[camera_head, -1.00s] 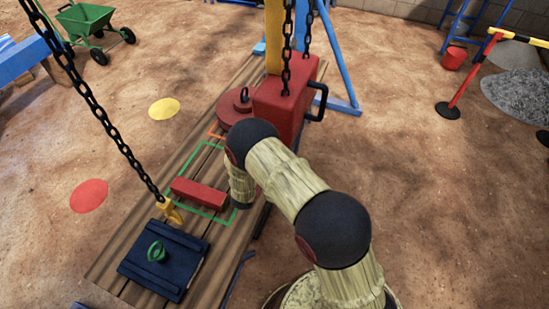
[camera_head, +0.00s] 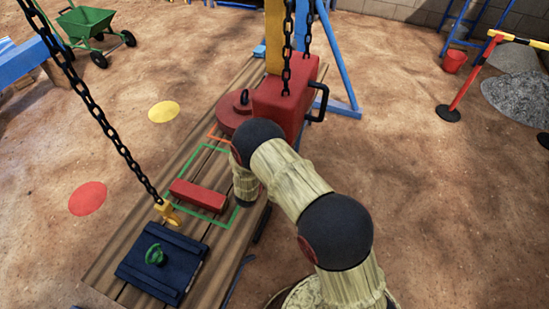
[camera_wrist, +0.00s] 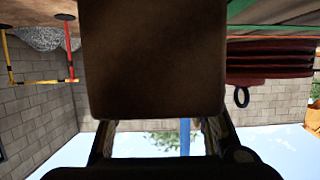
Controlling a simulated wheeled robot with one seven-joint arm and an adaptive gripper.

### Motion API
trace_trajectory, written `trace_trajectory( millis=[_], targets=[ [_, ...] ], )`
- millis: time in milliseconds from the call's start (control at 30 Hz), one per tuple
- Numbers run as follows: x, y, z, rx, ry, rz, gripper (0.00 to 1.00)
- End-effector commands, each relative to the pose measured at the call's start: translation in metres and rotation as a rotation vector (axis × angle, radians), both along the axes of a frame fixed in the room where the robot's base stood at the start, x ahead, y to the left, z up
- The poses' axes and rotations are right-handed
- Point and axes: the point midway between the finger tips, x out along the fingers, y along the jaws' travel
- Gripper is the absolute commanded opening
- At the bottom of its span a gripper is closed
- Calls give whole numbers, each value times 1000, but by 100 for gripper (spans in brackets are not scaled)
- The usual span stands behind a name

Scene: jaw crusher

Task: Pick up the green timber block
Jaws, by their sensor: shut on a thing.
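In the wrist view my gripper (camera_wrist: 160,124) is shut on a dark brown block (camera_wrist: 158,60), one finger at each side. The block fills the upper middle of that view and its face looks brown, not green; I cannot tell its other faces. In the head view my forearm and wrist hide the gripper and the held block. No green block shows there. The wrist hangs over the plank table beside a green outlined rectangle (camera_head: 207,147), with a red block (camera_head: 199,195) lying inside it.
A red round weight (camera_head: 233,108) and a large red box (camera_head: 284,97) stand behind the wrist. A dark blue plate (camera_head: 162,263) with a green ring lies at the near end. A chain (camera_head: 104,122) with a yellow hook (camera_head: 167,212) hangs at left.

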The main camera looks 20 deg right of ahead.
Motion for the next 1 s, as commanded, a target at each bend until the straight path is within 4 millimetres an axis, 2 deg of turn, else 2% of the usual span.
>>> trace_trajectory(
  millis=[500, 800, 1000],
  targets=[
    [0, 0, 0, -1, 1, 0, 4],
    [1, 0, 2, 0, -2, 1, 3],
    [1, 0, 17, 1, -3, 0, 3]
  ],
)
